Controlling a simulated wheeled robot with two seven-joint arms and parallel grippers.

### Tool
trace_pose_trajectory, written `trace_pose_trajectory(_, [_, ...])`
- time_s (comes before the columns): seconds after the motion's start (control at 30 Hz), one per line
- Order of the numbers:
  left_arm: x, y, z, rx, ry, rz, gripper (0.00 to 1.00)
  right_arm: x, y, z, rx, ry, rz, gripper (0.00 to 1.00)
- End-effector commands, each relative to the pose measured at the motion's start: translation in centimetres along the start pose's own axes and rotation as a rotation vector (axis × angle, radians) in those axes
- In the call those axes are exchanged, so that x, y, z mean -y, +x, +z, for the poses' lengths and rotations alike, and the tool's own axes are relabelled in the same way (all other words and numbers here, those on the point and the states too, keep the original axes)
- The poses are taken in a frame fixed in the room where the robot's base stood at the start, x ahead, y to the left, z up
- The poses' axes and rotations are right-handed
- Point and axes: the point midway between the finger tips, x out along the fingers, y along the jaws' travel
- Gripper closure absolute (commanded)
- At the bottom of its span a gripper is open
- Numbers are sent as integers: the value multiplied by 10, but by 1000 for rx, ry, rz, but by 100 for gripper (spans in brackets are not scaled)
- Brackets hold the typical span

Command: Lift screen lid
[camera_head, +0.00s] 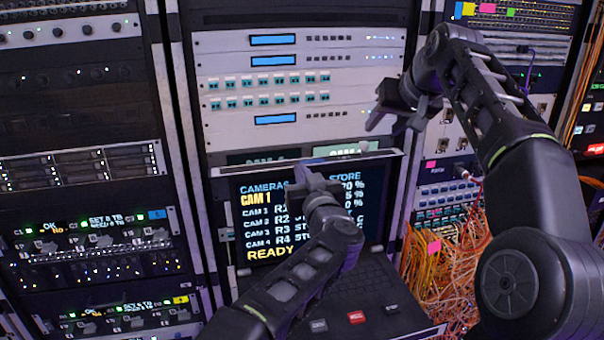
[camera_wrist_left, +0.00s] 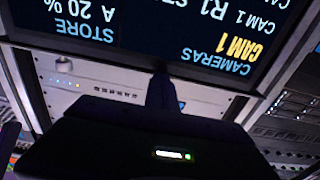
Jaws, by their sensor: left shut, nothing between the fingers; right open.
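The screen lid (camera_head: 259,232) stands raised, nearly upright, above a dark keyboard drawer (camera_head: 375,295) in the middle rack. It shows camera text such as "CAM 1" and "READY". My left gripper (camera_head: 310,176) is shut and empty in front of the lid's upper part, hiding some of the text. Whether it touches the lid I cannot tell. In the left wrist view the screen (camera_wrist_left: 215,30) fills the top, upside down, with the shut fingers (camera_wrist_left: 161,75) just at its top edge. My right gripper (camera_head: 385,115) is open and empty, above and right of the lid.
Rack units with blue displays (camera_head: 275,62) sit above the lid. Orange cables (camera_head: 440,285) hang in a tangle to the right of the drawer. More rack units (camera_head: 85,170) fill the left side. A red key (camera_head: 356,317) shows on the drawer.

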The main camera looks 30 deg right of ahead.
Motion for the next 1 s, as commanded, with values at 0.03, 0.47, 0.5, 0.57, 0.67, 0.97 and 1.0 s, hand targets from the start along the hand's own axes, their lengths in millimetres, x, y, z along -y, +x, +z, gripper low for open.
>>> trace_pose_trajectory(0.03, [0,0,0,0,0,0,100,0,-6,0,-1,0,0,55])
trace_pose_trajectory(0.47, [0,0,0,0,0,0,100,0,-14,0,0,0,0,55])
trace_pose_trajectory(0.5, [0,0,0,0,0,0,100,0,-14,0,0,0,0,55])
trace_pose_trajectory(0.57, [0,-2,1,0,0,0,100,0,-12,1,0,0,0,55])
trace_pose_trajectory(0.67, [0,-7,1,0,-1,1,100,-1,-9,4,0,0,0,55])
trace_pose_trajectory(0.97, [0,-46,3,-1,1,2,100,-5,7,20,0,0,0,55])
trace_pose_trajectory(1.0, [0,-52,3,-1,0,1,100,-5,9,22,0,0,0,55])
